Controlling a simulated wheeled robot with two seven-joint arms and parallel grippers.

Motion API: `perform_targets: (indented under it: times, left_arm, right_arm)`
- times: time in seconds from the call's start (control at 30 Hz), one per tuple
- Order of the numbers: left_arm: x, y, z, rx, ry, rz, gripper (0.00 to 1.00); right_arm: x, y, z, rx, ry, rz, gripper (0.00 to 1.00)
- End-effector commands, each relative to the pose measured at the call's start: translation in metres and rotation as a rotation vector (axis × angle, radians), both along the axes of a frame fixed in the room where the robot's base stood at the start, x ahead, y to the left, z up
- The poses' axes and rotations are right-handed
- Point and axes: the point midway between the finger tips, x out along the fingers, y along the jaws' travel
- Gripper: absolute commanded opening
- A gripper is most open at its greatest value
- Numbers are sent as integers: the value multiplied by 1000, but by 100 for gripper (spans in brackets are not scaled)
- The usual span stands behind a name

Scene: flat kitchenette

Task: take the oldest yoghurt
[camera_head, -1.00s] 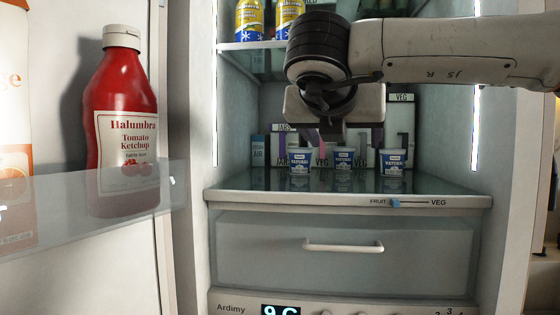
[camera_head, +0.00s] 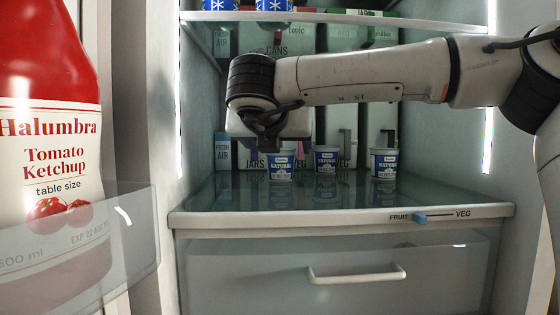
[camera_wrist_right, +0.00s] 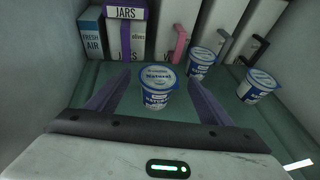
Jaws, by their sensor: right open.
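Three small white-and-blue yoghurt cups stand upright in a row on the fridge's glass shelf: a left cup (camera_head: 281,167), a middle cup (camera_head: 326,160) and a right cup (camera_head: 384,164). No date is readable on them. My right gripper (camera_head: 269,145) is open and points into the fridge just above and before the left cup. In the right wrist view, the left cup (camera_wrist_right: 157,90) shows between the two spread fingers, with nothing gripped. The middle cup (camera_wrist_right: 202,62) and right cup (camera_wrist_right: 257,86) stand to its right, outside the fingers. My left gripper is out of view.
Cartons (camera_wrist_right: 127,35) stand close behind the cups. The fridge's left wall is near my gripper. A drawer (camera_head: 350,268) with a handle lies below the shelf. A ketchup bottle (camera_head: 50,150) stands in the door bin at left. An upper shelf (camera_head: 340,17) holds cans.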

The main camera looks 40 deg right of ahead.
Motion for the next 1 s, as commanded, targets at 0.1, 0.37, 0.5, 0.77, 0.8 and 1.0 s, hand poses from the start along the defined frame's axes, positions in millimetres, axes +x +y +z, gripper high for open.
perform_targets:
  times: [0.1,0.37,0.5,0.77,0.8,1.0]
  left_arm:
    - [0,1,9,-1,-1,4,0]
    - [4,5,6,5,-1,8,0]
    - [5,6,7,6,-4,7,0]
    - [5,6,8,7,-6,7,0]
    - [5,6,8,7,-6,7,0]
    - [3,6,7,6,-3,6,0]
  right_arm:
    - [13,-13,-6,1,3,-2,74]
    - [23,-27,-14,1,0,1,74]
    - [23,-27,-15,1,0,1,74]
    - [23,-27,-14,1,1,0,32]
    - [23,-27,-14,1,1,0,26]
    - [23,-27,-13,1,-1,1,26]
